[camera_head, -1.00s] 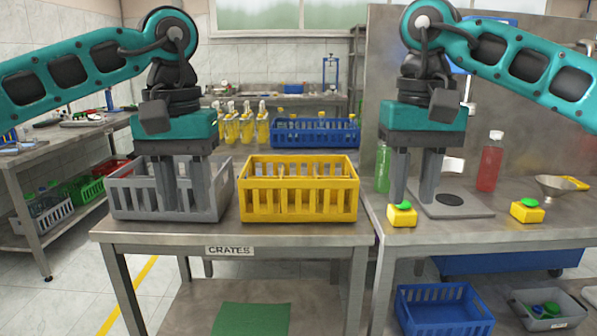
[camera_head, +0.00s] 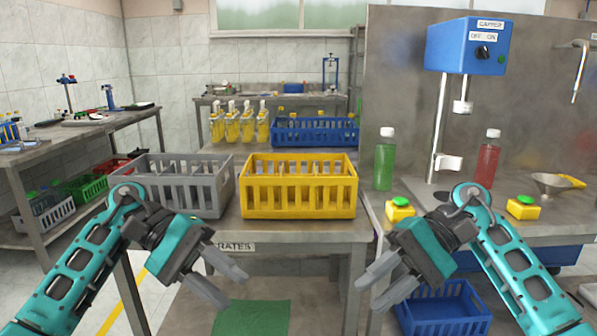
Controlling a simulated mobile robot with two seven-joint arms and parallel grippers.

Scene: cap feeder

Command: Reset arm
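My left gripper (camera_head: 233,291) is low in front of the crates table, its two grey fingers apart and empty, pointing inward to the right. My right gripper (camera_head: 370,293) mirrors it, with its fingers apart and empty, pointing inward to the left. Both teal arms are bent low, in front of the tables. Between the two grippers there is a clear gap.
A grey crate (camera_head: 222,193) and a yellow crate (camera_head: 298,208) stand on the crates table. On the right bench are a green bottle (camera_head: 384,166), a red bottle (camera_head: 487,163), the blue capper (camera_head: 464,46) and two yellow button boxes (camera_head: 399,213) (camera_head: 523,211).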

